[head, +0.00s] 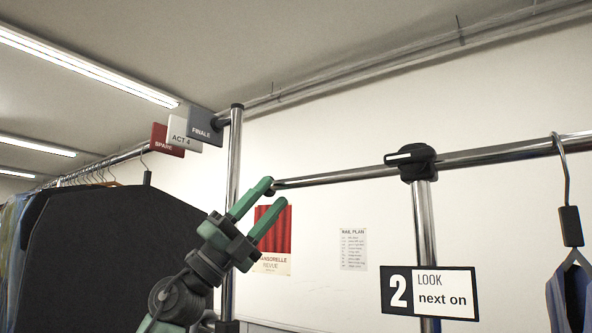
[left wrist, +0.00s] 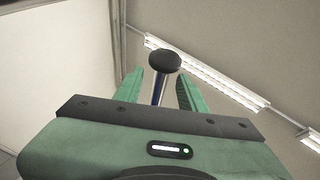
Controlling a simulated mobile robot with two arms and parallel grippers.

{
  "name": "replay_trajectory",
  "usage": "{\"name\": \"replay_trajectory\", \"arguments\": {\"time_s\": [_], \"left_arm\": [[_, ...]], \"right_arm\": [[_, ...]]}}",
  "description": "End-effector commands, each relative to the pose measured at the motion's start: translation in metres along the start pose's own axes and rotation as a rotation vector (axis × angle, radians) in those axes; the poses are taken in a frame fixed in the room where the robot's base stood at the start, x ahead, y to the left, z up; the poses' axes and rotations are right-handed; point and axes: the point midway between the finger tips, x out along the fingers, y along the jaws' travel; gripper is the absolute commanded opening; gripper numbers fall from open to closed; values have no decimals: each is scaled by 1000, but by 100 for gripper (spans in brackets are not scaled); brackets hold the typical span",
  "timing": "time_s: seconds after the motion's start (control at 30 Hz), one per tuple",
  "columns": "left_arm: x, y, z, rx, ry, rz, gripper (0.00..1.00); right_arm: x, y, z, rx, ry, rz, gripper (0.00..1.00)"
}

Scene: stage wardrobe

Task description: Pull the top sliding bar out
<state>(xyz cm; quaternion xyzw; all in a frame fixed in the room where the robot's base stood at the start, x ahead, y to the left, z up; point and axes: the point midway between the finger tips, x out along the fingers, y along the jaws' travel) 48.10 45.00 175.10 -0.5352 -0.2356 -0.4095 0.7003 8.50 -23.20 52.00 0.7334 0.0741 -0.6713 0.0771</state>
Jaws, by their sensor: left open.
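The top sliding bar (head: 345,175) is a chrome tube that runs level through a black clamp (head: 411,162) on an upright post. Its left end has a small dark cap. My left gripper (head: 277,196) has green fingers, points up and to the right, and is open at this end. In the left wrist view, a round black cap (left wrist: 165,61) on a chrome bar (left wrist: 158,91) shows between the open fingers (left wrist: 162,80), seemingly the bar's end. I cannot tell whether the fingers touch it. My right gripper is not in view.
A hanger (head: 568,222) with a blue garment hangs on the right. A "2 LOOK next on" sign (head: 430,293) is by the clamp's post. A second chrome post (head: 235,160) stands behind my left gripper. Dark garments (head: 95,255) hang from a rail on the left.

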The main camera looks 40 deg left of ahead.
Motion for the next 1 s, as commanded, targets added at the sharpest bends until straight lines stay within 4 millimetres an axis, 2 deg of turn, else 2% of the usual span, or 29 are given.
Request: {"name": "replay_trajectory", "arguments": {"time_s": [0.03, 0.2, 0.4, 0.8, 0.93, 0.97, 1.0], "left_arm": [[12, -4, 2, -2, 0, -2, 41], [41, -5, 2, -3, 0, -3, 41], [63, -3, 1, -2, 1, -1, 41], [68, 0, 0, 0, 1, 0, 41], [68, 0, 0, 0, 1, 0, 4], [68, 0, 0, 0, 1, 0, 0], [68, 0, 0, 0, 1, 0, 0]], "right_arm": [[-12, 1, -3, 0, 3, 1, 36], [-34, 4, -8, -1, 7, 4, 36], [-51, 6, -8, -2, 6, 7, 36], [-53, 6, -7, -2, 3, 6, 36], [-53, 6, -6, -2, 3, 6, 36], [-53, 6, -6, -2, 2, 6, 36], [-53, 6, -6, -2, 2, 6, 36]]}}
